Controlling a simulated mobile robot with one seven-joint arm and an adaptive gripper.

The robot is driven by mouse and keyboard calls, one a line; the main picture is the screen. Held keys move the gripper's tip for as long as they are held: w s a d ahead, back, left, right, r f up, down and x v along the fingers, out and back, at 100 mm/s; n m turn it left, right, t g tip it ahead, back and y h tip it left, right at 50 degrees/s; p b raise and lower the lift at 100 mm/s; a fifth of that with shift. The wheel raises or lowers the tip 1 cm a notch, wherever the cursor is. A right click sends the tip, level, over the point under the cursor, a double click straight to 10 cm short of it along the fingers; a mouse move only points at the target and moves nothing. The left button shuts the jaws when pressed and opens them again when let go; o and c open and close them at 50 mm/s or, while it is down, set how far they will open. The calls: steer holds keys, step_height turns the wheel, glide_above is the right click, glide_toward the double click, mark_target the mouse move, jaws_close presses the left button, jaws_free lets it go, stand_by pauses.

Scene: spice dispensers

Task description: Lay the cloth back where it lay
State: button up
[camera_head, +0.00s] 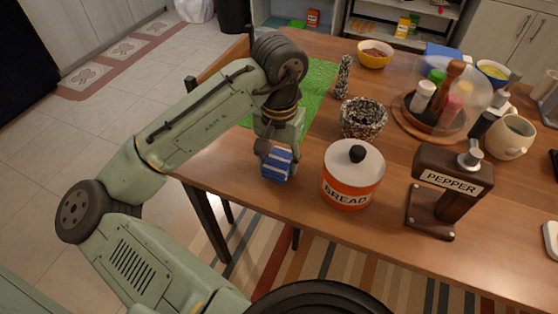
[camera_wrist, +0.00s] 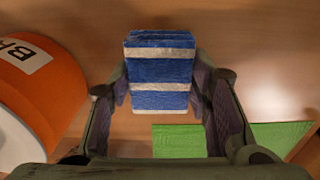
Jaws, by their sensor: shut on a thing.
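The cloth (camera_head: 276,165) is a folded blue bundle with white stripes. My gripper (camera_head: 275,150) is shut on it near the front left edge of the table. In the wrist view the cloth (camera_wrist: 160,75) sits between the two fingers of my gripper (camera_wrist: 160,95), its layers stacked at the top. I cannot tell whether the cloth touches the table top.
A bread canister (camera_head: 351,180) stands just right of my gripper. A speckled pot (camera_head: 362,119) and a green mat (camera_head: 318,85) lie behind. A pepper dispenser (camera_head: 447,190) stands further right. The wooden table (camera_head: 225,160) is bare left of the cloth.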

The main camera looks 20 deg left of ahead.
mark_target(279, 160)
steer(key=shift+f, duration=0.8)
steer(key=shift+f, duration=0.2)
steer(key=o, duration=1.1)
step_height(279, 160, up, 12)
steer(key=shift+r, duration=0.2)
